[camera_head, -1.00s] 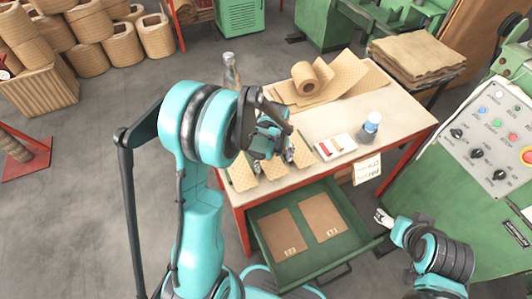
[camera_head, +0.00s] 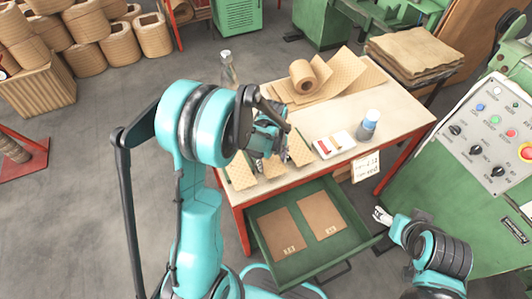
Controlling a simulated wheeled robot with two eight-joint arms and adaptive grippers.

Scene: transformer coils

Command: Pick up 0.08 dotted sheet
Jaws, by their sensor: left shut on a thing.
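Several small tan dotted sheets lie along the front left edge of the table, a left one (camera_head: 240,171), a middle one (camera_head: 272,168) and a right one (camera_head: 300,150). My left gripper (camera_head: 270,158) points down over the middle and right sheets. It is shut on a dotted sheet, but its own fingers and wrist hide the grip, and I cannot tell which sheet. My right gripper (camera_head: 382,216) hangs empty beside the open drawer, right of the table; its opening is too small to judge.
The open green drawer (camera_head: 342,257) holds two brown labelled sheets (camera_head: 283,230). A control panel (camera_head: 492,133) stands right.

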